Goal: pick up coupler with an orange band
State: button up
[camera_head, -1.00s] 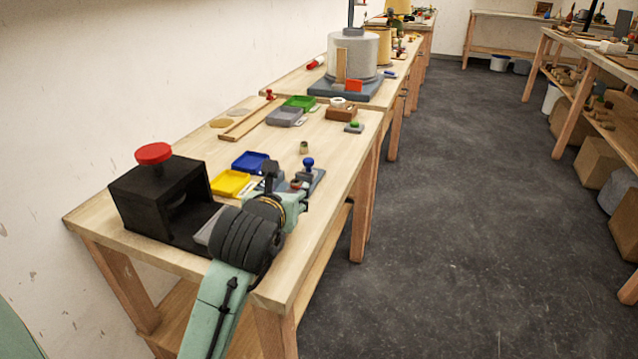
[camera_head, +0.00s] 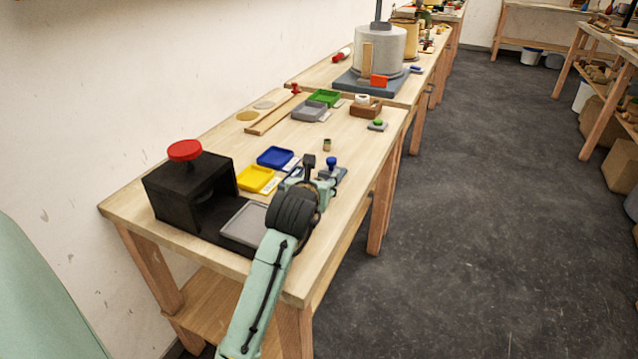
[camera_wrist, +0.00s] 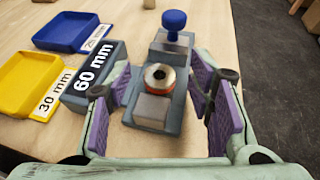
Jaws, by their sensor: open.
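The coupler with an orange band (camera_wrist: 160,80) shows in the wrist view as a short metal ring with a dark hole, its orange band low on its side. It sits upright on a blue-grey fixture (camera_wrist: 152,112), between a blue knob (camera_wrist: 174,22) and a grey block (camera_wrist: 153,110). My gripper (camera_wrist: 163,88) is open, with one purple-padded finger on each side of the coupler and visible gaps between. In the head view my gripper (camera_head: 312,182) is over the near right part of the bench, and I cannot make out the coupler there.
A block labelled 60 mm (camera_wrist: 95,80) stands close beside my left finger. Yellow (camera_head: 256,180) and blue (camera_head: 276,157) trays lie to the left. A black box with a red knob (camera_head: 188,190) stands further left. A small cylinder (camera_head: 326,145) stands behind the fixture.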

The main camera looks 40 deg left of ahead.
jog(key=shift+c, duration=0.2)
jog(key=c, duration=1.1)
jog(key=shift+r, duration=0.15)
